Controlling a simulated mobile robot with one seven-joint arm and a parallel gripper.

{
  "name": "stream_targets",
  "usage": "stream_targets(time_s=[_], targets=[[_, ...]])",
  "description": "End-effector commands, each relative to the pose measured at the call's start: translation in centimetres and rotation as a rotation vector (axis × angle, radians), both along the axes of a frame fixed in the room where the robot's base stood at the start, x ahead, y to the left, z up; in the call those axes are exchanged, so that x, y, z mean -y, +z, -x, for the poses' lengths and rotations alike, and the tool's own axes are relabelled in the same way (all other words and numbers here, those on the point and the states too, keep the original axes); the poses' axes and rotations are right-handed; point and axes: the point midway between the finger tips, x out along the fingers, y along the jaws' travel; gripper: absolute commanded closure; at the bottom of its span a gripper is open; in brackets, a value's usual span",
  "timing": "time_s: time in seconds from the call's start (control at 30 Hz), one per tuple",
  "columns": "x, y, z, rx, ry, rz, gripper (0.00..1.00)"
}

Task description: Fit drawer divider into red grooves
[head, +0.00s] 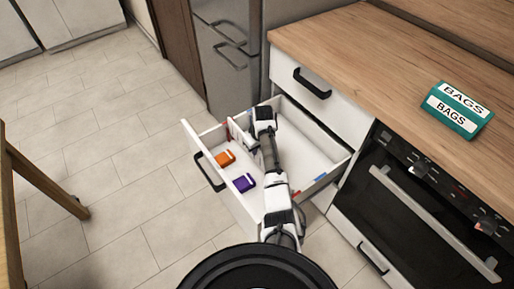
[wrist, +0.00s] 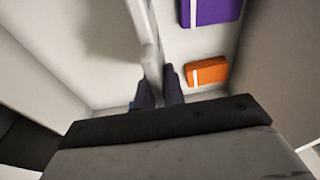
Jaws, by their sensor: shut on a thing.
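The white drawer divider (wrist: 146,38) runs up the wrist view as a thin upright panel between my fingertips. My gripper (wrist: 159,88) is shut on it. In the head view my gripper (head: 255,126) is over the far end of the open white drawer (head: 310,150). The divider (head: 238,132) shows there as a pale edge left of my gripper, mostly hidden by my arm. A red groove mark (head: 225,124) shows on the drawer's far end wall. I cannot tell whether the divider sits in the grooves.
An orange box (head: 225,158) and a purple box (head: 244,182) lie on the drawer floor near its front panel. Blue marks (head: 320,177) are on the end walls. The drawer's back part looks empty. A teal BAGS box (head: 459,110) stands on the wooden counter (head: 380,60).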

Motion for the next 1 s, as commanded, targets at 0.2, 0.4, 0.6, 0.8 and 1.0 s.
stream_targets(time_s=[0.2,0.4,0.6,0.8,1.0], targets=[[0.0,-0.6,0.0,0.001,0.0,0.001,1.0],[0.0,-0.6,0.0,0.001,0.0,0.0,1.0],[0.0,-0.6,0.0,0.001,0.0,0.0,1.0],[0.0,-1.3,0.0,0.0,0.0,0.0,1.0],[0.0,-2.1,0.0,0.001,0.001,0.0,1.0]])
